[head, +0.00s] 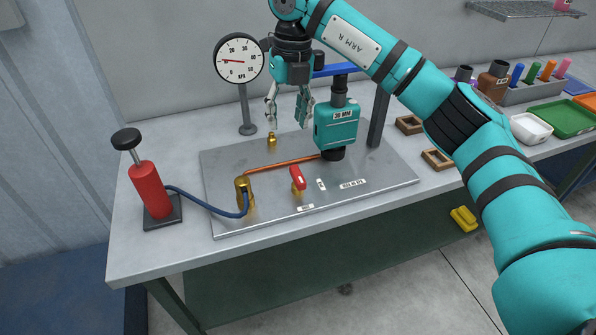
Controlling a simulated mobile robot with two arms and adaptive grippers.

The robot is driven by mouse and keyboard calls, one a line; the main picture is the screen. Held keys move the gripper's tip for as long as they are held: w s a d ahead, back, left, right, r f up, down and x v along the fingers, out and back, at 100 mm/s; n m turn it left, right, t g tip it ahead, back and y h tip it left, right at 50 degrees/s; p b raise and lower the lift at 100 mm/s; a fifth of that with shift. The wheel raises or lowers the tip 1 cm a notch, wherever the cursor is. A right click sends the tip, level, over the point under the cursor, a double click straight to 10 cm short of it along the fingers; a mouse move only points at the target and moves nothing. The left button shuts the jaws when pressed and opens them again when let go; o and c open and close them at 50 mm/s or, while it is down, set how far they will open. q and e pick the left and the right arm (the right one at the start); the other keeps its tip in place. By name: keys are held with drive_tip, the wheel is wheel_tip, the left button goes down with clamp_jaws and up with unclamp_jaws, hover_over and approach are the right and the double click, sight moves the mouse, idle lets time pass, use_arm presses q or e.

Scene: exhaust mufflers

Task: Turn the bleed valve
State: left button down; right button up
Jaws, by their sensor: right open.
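A small valve with a red lever handle (298,177) on a brass body stands near the front of the metal plate (235,217); it looks like the bleed valve. A label lies beside it, too small to read. A small brass fitting (272,140) stands at the plate's back edge. My right gripper (287,122) is open and empty, fingers pointing down, near the brass fitting and behind the red handle. It touches neither as far as I can see. A teal cylinder block marked 30 MM (337,125) stands right of the gripper. My left gripper is out of view.
A pressure gauge (239,59) stands on a post behind the plate. A red hand pump (149,187) with a blue hose is at left. A copper pipe (283,164) runs to the teal block. Wooden frames and trays (574,120) are at right.

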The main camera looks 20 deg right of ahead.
sight(298, 173)
drive_tip(key=shift+h, duration=0.4)
drive_tip(key=f, duration=0.5)
drive_tip(key=d+f+p, duration=0.1)
drive_tip(key=f, duration=0.4)
drive_tip(key=d+f+p, duration=0.1)
drive_tip(key=f, duration=0.5)
drive_tip(key=shift+f, duration=0.1)
drive_tip(key=shift+c, duration=0.4)
clamp_jaws()
